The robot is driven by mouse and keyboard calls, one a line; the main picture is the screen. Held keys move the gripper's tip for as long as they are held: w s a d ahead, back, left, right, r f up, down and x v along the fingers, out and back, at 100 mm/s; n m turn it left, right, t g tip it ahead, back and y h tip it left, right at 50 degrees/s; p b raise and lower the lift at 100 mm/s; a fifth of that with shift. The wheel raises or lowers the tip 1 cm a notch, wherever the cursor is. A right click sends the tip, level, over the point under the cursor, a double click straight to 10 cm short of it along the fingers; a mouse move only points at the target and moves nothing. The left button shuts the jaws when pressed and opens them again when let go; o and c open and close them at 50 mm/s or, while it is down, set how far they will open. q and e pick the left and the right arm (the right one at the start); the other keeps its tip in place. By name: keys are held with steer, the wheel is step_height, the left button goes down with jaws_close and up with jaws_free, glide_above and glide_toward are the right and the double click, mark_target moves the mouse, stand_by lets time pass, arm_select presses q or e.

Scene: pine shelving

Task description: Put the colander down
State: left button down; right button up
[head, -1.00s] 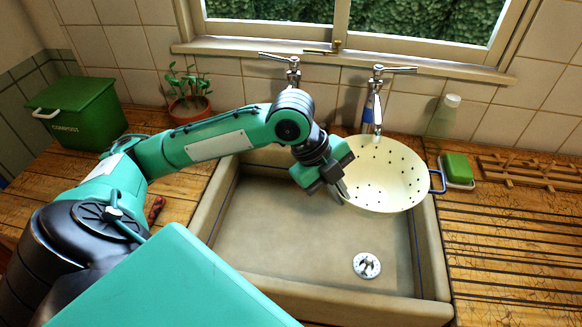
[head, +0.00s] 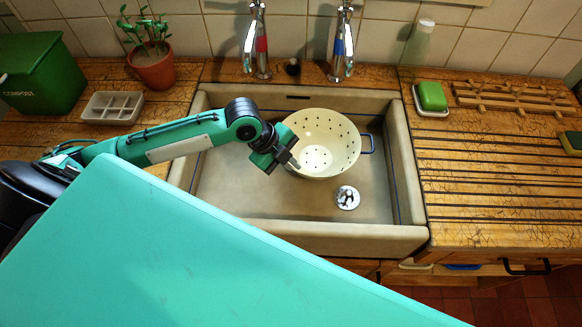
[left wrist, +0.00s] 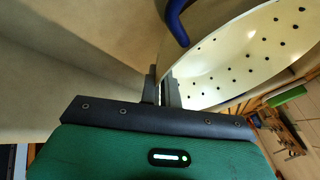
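The cream colander (head: 335,130) with dark holes and a blue handle (head: 368,143) on its right appears inside the stone sink (head: 240,205), toward the back middle. My left gripper (head: 293,164) is at the colander's left front rim. In the left wrist view, the two fingers (left wrist: 161,90) are close together with the colander's rim (left wrist: 185,88) between them, so the gripper looks shut on it. A blue handle (left wrist: 177,22) shows above. I cannot tell whether the colander's base touches the sink floor. My right gripper is out of view.
The drain (head: 347,197) lies in front of the colander. Two taps (head: 257,45) (head: 342,45) stand behind the sink. A green soap (head: 432,96) and wooden rack (head: 515,97) are at right. A potted plant (head: 153,70), grey tray (head: 112,107) and compost bin (head: 45,75) are at left.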

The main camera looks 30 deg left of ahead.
arm_select(q)
step_height(320, 180, down, 2)
steer(key=shift+f, duration=0.15)
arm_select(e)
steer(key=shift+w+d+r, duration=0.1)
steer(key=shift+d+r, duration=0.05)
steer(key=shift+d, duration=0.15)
arm_select(q)
steer(key=shift+f, duration=0.2)
steer(key=c, duration=1.6)
jaws_free()
steer(key=shift+c, duration=0.2)
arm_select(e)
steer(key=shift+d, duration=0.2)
